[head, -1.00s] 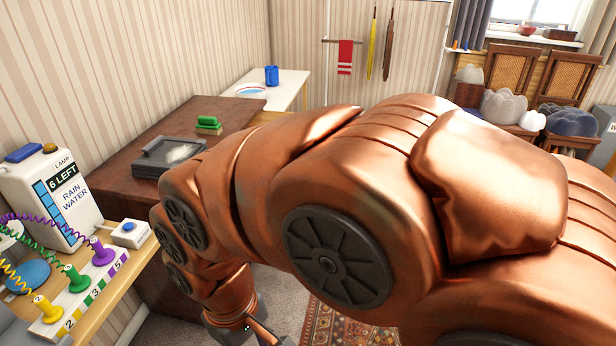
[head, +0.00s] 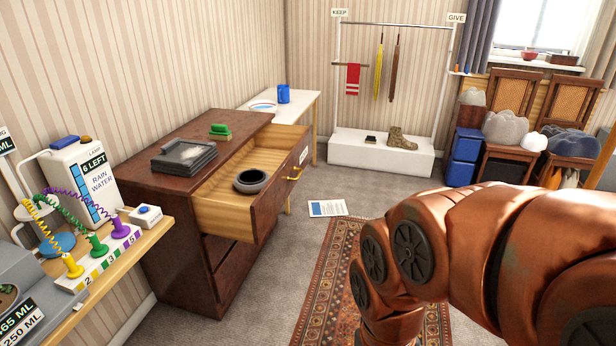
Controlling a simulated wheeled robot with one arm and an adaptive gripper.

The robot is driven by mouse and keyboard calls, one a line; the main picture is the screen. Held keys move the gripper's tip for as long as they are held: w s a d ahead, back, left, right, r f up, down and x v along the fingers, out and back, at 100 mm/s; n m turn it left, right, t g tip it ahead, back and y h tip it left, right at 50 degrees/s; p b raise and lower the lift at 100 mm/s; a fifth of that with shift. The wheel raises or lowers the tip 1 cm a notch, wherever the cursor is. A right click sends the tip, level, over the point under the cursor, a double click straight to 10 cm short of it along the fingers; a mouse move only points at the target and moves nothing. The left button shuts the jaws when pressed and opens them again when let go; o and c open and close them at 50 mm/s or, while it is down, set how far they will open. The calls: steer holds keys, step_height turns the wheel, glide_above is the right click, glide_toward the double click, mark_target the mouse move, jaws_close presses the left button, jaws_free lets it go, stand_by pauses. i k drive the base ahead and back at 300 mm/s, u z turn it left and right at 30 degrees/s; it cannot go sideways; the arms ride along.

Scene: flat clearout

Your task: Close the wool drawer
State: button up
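The top drawer (head: 232,212) of the dark wood dresser (head: 185,262) stands pulled well out, its pale wooden inside showing. Its brown front (head: 270,198) faces right and has a brass handle (head: 293,173) and a small white label (head: 303,156), too small to read. I cannot confirm that this is the wool drawer. A dark grey ring-shaped thing (head: 252,180) lies inside the drawer. The drawers below it look shut. My copper arm crosses the lower right, apart from the drawer front. My gripper is out of view below the bottom edge.
A dark tray (head: 184,158) and a green block (head: 219,131) sit on the dresser top. A patterned rug (head: 325,285) and a paper sheet (head: 327,208) lie on the floor to the drawer's right. A shelf with coloured plugs (head: 98,245) stands at the left.

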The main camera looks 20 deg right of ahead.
mark_target(284, 151)
steer(key=z, duration=0.65)
steer(key=i, duration=1.15)
steer(key=u, duration=0.9)
steer(key=i, duration=0.55)
steer(key=u, duration=0.6)
